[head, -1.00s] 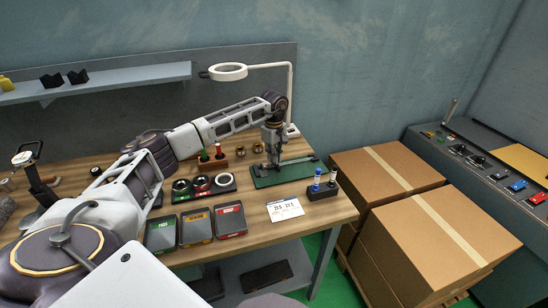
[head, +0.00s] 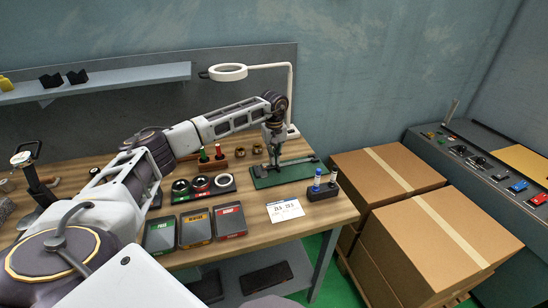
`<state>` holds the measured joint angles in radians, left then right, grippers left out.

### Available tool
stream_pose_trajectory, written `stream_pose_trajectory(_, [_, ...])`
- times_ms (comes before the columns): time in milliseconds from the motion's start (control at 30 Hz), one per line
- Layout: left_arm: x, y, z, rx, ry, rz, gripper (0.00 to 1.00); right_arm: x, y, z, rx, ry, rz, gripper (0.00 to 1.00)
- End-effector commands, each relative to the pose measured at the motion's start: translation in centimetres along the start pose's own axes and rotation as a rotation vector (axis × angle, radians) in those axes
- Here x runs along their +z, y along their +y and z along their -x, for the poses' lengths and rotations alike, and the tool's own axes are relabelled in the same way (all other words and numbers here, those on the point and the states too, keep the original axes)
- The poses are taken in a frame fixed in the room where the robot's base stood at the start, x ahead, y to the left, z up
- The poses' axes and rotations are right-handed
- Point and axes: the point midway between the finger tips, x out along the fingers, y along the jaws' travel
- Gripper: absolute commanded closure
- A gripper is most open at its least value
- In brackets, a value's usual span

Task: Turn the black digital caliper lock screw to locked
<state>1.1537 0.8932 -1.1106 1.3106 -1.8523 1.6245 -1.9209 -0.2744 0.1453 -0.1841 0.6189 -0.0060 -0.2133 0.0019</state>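The black digital caliper (head: 294,163) lies on a green mat (head: 284,180) at the right part of the wooden bench. My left gripper (head: 273,160) points down over the caliper's left part, at or just above it. The fingers are small and dark here, so I cannot tell whether they are open or touching the caliper. The lock screw is too small to make out, and the gripper hides that part of the caliper. My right gripper is not in view.
A ring lamp (head: 229,72) arches behind the arm. A black tray with rings (head: 222,181), three labelled bins (head: 194,228), a white card (head: 284,210) and a black block with blue-topped gauges (head: 322,190) surround the mat. Cardboard boxes (head: 440,235) stand right of the bench.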

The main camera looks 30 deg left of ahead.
Motion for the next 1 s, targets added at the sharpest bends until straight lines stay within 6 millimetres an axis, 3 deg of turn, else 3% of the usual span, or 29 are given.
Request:
stream_pose_trajectory(300, [0.05,0.00,-0.05,-0.001,-0.001,-0.001,1.00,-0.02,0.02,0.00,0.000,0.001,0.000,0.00])
stream_pose_trajectory(400, [0.05,0.00,-0.05,-0.001,-0.001,0.000,0.84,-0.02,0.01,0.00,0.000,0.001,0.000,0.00])
stream_pose_trajectory(500, [0.04,0.00,-0.04,0.000,-0.001,0.000,0.75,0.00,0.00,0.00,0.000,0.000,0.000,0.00])
stream_pose_trajectory(1000, [-0.03,0.05,0.80,0.002,0.001,0.001,0.75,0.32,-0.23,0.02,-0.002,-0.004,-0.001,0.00])
